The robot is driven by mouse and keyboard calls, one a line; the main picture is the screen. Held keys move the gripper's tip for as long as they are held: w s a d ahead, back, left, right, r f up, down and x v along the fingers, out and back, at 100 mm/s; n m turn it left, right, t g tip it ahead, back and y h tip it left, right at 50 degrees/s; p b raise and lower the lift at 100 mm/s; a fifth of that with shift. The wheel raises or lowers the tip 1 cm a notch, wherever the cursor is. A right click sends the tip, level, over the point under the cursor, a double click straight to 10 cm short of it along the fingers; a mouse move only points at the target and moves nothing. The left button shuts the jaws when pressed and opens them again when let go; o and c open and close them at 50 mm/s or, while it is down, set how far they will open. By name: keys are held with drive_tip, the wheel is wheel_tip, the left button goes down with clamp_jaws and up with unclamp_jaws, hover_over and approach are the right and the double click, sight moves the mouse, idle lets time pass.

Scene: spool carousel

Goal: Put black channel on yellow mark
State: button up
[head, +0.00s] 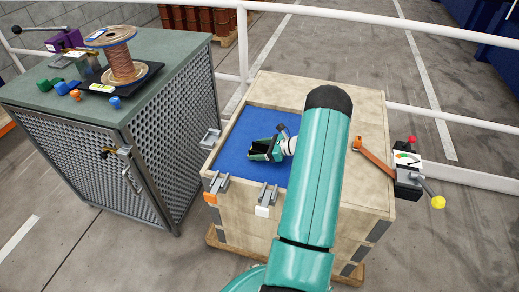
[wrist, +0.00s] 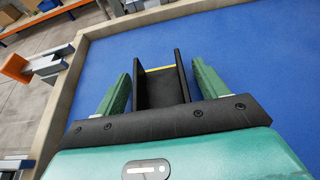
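The black channel (wrist: 160,93) is a U-shaped piece with two upright walls. In the head view, my gripper (head: 264,150) and the dark channel (head: 258,147) are over the blue surface in the wooden crate. A thin yellow strip (wrist: 160,68) crosses between the channel walls at the far end. I cannot tell whether it is on the channel or the surface beyond. The channel's height above the blue surface is unclear.
The wooden crate (head: 345,190) has a raised rim around the blue surface (head: 238,153). Metal latches (head: 218,184) line its left side, and a lever device (head: 408,175) sits at its right. A green-topped cabinet (head: 50,101) with a copper spool (head: 119,62) stands left. White rails run behind.

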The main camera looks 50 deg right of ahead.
drive_tip(key=shift+r, duration=0.2)
drive_tip(key=v, duration=1.2)
drive_tip(key=w+a+r+n+g, duration=0.35)
drive_tip(key=a+r+n, duration=0.35)
drive_tip(key=a+r, duration=0.45)
drive_tip(key=w+a+r+n+g, duration=0.2)
drive_tip(key=a+r+n+g, duration=0.45)
drive_tip(key=a, duration=0.85)
drive_tip(key=s+a+r+n+t+h, duration=0.1)
drive_tip(key=s+a+r+n+h, duration=0.2)
drive_tip(key=s+a+r+n, duration=0.2)
drive_tip(key=s+a+r+n+t+h, duration=0.2)
drive_tip(key=s+a+r+n, duration=0.4)
drive_tip(key=s+a+n, duration=0.4)
drive_tip(key=a+n+h, duration=0.1)
drive_tip(key=a+n, duration=0.1)
drive_tip(key=a, duration=0.2)
drive_tip(key=shift+r, duration=0.2)
